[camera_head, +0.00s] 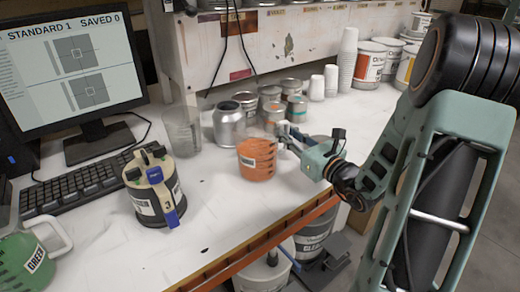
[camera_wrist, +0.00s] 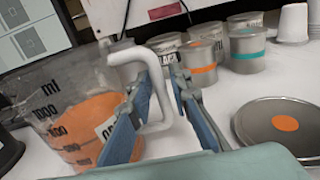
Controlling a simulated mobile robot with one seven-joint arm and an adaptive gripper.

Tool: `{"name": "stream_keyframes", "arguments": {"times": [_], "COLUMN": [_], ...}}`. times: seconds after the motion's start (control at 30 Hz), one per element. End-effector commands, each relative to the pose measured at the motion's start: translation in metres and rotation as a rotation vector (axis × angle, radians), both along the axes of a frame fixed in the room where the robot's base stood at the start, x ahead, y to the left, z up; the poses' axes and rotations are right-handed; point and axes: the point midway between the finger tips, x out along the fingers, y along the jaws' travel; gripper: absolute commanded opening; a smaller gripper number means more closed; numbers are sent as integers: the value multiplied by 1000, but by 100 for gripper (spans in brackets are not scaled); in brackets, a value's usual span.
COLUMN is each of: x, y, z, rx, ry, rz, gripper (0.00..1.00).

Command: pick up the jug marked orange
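The jug marked orange (camera_head: 257,160) stands on the white counter near its front edge. In the wrist view the jug (camera_wrist: 82,122) is clear, with orange contents, black measure marks, a partly hidden label that starts with "OR", and a white handle (camera_wrist: 158,102). My gripper (camera_head: 287,137) reaches in from the right at the jug's handle side. In the wrist view my gripper (camera_wrist: 162,80) is open, with blue-grey fingers on either side of the handle's upright bar. I cannot tell whether either finger touches it. The left finger covers part of the jug and label.
A clear empty beaker (camera_head: 182,132), a silver can (camera_head: 229,124) and several small tins (camera_head: 271,95) are behind. A round lid with an orange dot (camera_wrist: 282,124) is close on the right.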

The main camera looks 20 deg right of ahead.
Motion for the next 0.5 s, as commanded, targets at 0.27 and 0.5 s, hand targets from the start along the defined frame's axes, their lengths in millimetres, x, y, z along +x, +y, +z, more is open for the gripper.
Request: {"name": "stream_keyframes", "arguments": {"times": [0.27,0.5], "x": [0,-1], "y": [0,0], "z": [0,0], "rx": [-1,-1], "ry": [0,0], "rz": [0,0], "gripper": [0,0]}}
